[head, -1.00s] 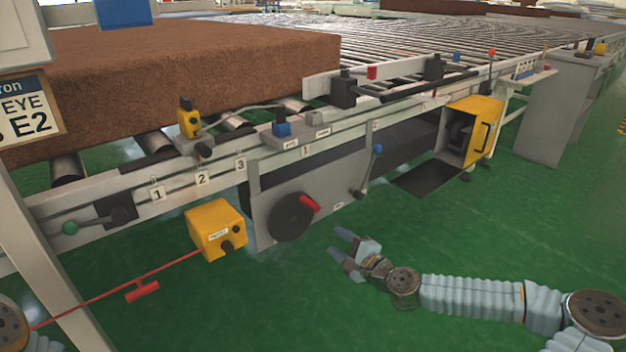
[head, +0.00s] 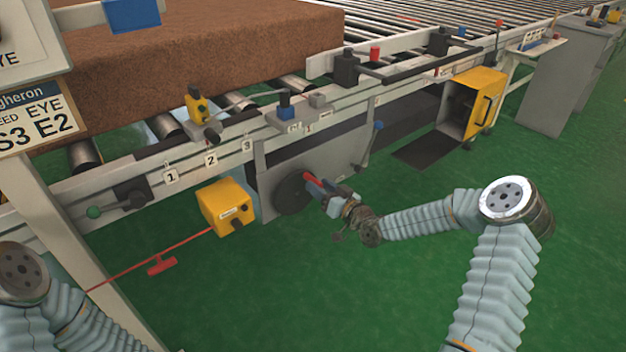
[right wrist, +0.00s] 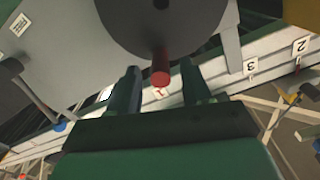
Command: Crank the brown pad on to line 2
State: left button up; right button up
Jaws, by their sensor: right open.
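The brown pad (head: 200,65) lies on the conveyor rollers at the upper left in the head view. Numbered plates 1 (head: 171,177), 2 (head: 211,160) and 3 (head: 247,145) sit along the rail below it. The dark crank wheel (head: 291,194) with its red handle (head: 312,179) is on the grey panel. My right gripper (head: 322,190) is at the handle. In the right wrist view, its open fingers stand either side of the red handle (right wrist: 160,70), with gaps on both sides. My left gripper is out of view; only part of my left arm shows.
A yellow box (head: 226,206) with a red pull cord (head: 160,265) hangs left of the wheel. The green floor (head: 400,285) in front is clear.

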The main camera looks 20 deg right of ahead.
jog(key=shift+x, duration=1.9)
grip_shut()
